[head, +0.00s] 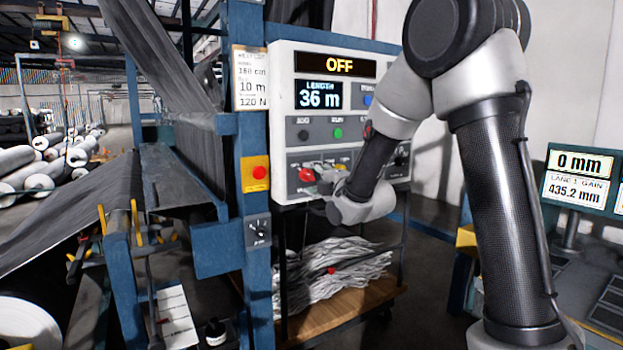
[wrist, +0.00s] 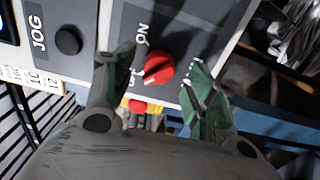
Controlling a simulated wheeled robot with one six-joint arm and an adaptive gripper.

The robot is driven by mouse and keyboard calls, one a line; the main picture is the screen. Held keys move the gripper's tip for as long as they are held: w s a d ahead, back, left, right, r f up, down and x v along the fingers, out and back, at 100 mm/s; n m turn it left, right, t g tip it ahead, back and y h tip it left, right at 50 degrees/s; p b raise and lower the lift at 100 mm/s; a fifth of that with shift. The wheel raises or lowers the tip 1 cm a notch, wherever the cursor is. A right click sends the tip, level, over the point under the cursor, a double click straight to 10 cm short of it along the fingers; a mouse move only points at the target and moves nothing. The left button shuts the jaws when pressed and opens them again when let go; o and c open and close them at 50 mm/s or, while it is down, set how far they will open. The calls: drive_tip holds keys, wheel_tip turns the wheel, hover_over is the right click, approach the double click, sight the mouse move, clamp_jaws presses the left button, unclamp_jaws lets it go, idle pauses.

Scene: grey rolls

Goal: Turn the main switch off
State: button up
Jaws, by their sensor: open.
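The main switch is a red rotary knob (wrist: 158,70) on the dark lower part of the control panel; it also shows in the head view (head: 306,174). An "ON" label stands above it in the wrist view. A second label at its lower left is mostly hidden by a finger. The knob's pale mark slants toward that second label. The panel display (head: 339,65) reads "OFF". My gripper (wrist: 161,62) is open, with one finger on each side of the knob in the wrist view. I cannot tell whether either finger touches it.
A red button on a yellow plate (head: 257,173) sits on the blue post left of the panel. A black JOG button (wrist: 68,40) is beside the switch. A cart with grey strands (head: 330,275) stands below the panel. A monitor (head: 583,178) stands at right.

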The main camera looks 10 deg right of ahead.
drive_tip(key=v, duration=0.5)
drive_tip(key=shift+s+d, duration=0.1)
drive_tip(key=shift+s, duration=0.15)
wheel_tip(320, 180, down, 11)
drive_tip(key=s+d+m+g+h, duration=0.2)
drive_tip(key=s+m+g+h, duration=0.1)
drive_tip(key=m+g, duration=0.25)
drive_tip(key=s+d+f+m+g+h, duration=0.1)
drive_tip(key=s+d+f+m+g, duration=0.1)
drive_tip(key=s+d+m+g, duration=0.3)
drive_tip(key=s+d+f+m+g+h, duration=0.15)
drive_tip(key=s+m, duration=0.25)
drive_tip(key=s, duration=0.4)
drive_tip(key=s+d+r+m, duration=0.1)
drive_tip(key=s+r+m, duration=0.1)
drive_tip(key=s, duration=0.5)
drive_tip(key=s+d+r+m, duration=0.1)
drive_tip(key=s+r+m, duration=0.2)
drive_tip(key=s, duration=0.4)
drive_tip(key=s+d+r+m+g, duration=0.1)
drive_tip(key=s+r+m, duration=0.1)
drive_tip(key=s+r, duration=0.2)
drive_tip(key=shift+s+d+r, duration=0.35)
drive_tip(key=shift+s+d, duration=0.05)
drive_tip(key=shift+s, duration=1.1)
